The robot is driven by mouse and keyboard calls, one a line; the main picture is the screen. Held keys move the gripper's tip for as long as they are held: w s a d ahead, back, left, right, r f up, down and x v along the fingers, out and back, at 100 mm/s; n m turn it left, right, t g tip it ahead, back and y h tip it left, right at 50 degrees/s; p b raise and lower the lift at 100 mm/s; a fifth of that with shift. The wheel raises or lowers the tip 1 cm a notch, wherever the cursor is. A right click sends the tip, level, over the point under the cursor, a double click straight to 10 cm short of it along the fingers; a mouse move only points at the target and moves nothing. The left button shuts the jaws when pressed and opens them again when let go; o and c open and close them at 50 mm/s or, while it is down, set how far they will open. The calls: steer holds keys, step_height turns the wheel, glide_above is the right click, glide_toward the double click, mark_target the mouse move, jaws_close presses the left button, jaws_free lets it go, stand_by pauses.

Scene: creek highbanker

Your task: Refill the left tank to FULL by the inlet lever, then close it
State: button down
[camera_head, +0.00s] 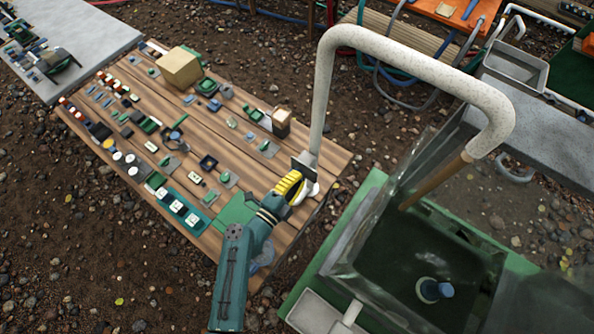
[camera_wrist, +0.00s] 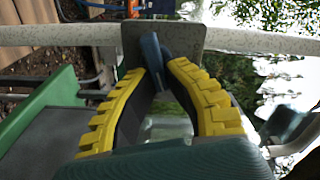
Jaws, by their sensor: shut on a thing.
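My gripper (camera_head: 294,180) has yellow ribbed fingers and is at the lower end of a thick white pipe (camera_head: 322,95). In the wrist view my gripper (camera_wrist: 160,68) is closed around a small blue lever (camera_wrist: 151,50) in front of a grey plate (camera_wrist: 187,38) on the pipe. The pipe arches up and over to the right. It ends above a clear-walled tank (camera_head: 365,235) with a dark green inside and a blue-topped fitting (camera_head: 434,289). I cannot make out a FULL mark or the water level, nor tell which tank this is.
A wooden table (camera_head: 335,160) on the left carries many small parts and a cardboard-coloured box (camera_head: 180,68). A white scoop (camera_head: 318,312) lies in front. A grey slab (camera_head: 100,45) stands at upper left. Pebbly ground surrounds everything.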

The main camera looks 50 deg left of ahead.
steer(key=shift+f+m+b, duration=0.15)
steer(key=shift+m+b, duration=0.05)
steer(key=shift+m, duration=0.6)
steer(key=shift+f+m+b, duration=0.15)
steer(key=shift+m, duration=0.65)
steer(key=c, duration=1.1)
jaws_free()
steer(key=shift+v, duration=6)
